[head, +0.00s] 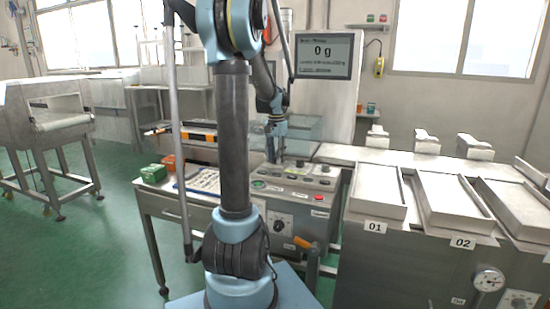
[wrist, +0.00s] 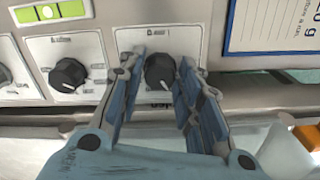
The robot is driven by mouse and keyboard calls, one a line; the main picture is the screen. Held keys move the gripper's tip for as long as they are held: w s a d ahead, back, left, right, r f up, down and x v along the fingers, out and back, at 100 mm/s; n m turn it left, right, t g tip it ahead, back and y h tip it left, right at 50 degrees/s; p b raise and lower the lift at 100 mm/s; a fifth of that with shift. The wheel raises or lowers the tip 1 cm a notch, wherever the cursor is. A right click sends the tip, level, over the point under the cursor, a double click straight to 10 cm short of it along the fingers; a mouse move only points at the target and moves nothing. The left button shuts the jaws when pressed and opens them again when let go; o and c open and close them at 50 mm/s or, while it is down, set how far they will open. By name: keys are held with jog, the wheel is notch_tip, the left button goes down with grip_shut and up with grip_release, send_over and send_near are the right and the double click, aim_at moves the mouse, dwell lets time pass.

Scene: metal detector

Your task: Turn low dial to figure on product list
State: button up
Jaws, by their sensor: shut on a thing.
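In the wrist view my gripper (wrist: 161,78) has its blue fingers on both sides of a black dial (wrist: 159,70) with a white pointer line, shut on it. The dial sits on a white plate; the lettering around it is small and partly hidden by the fingers, so I cannot tell its name or setting. A second black dial (wrist: 68,75) is to its left. A blue-bordered sheet (wrist: 270,25), probably the product list, is cut off at the top right. In the head view my gripper (head: 275,158) is at the back of the grey control panel (head: 262,198); the held dial is hidden there.
A screen (head: 325,53) above reads 0 g. A red button (head: 319,197) is on the panel's right. Another dial (head: 279,225) is on the front face, with an orange-handled lever (head: 303,243) nearby. Numbered metal bins stand to the right.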

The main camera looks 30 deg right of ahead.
aim_at(275, 157)
jog(key=n, duration=0.6)
jog(key=shift+w, duration=0.2)
dwell(0.4)
jog(key=o, duration=1.1)
jog(key=shift+s+r, duration=0.1)
notch_tip(275, 157, up, 12)
jog(key=shift+f, duration=0.15)
